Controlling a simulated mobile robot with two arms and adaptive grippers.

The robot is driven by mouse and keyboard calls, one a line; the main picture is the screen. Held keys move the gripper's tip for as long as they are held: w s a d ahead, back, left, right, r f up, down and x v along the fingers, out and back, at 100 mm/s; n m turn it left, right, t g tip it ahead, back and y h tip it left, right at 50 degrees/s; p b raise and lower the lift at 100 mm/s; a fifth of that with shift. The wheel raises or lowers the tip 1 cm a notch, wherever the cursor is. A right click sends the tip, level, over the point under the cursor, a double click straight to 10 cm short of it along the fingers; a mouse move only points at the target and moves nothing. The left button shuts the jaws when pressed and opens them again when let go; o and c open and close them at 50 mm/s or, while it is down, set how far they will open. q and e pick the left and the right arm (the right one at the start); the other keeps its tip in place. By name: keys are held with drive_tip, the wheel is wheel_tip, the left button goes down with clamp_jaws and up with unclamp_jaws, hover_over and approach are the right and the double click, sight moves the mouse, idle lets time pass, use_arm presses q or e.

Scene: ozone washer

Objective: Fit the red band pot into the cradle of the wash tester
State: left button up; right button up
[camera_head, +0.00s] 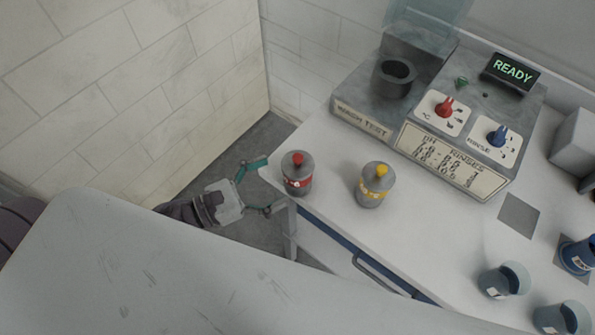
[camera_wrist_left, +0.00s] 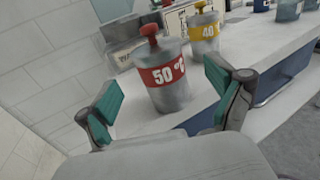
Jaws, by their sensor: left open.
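The red band pot (camera_head: 297,174) is a grey pot with a red knob, standing upright at the left end of the white counter. In the left wrist view its red band reads 50 °C (camera_wrist_left: 164,78). The wash tester (camera_head: 430,120) stands at the back of the counter with its READY display lit. Its dark round cradle (camera_head: 394,77) is at its left and looks empty. My left gripper (camera_head: 262,187) is open, just left of the red band pot, its fingers pointing at it and not around it. It also shows in the left wrist view (camera_wrist_left: 163,98). My right gripper is not in view.
A yellow band pot (camera_head: 373,185) stands right of the red one. Grey-blue cups (camera_head: 503,280) and a blue-banded cup (camera_head: 577,256) stand at the right. A clear raised lid (camera_head: 430,15) is behind the cradle. A tiled wall (camera_head: 150,90) is at the left.

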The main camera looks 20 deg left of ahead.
sight(298, 168)
use_arm(q)
drive_tip(key=shift+w+d, duration=0.35)
drive_tip(key=p+x, duration=0.2)
drive_tip(key=x, duration=0.2)
drive_tip(key=shift+w+p, duration=0.15)
drive_tip(key=shift+p, duration=0.25)
drive_tip(key=shift+w+d+f, duration=0.15)
drive_tip(key=shift+w+d, duration=0.15)
drive_tip(key=shift+s, duration=0.1)
clamp_jaws()
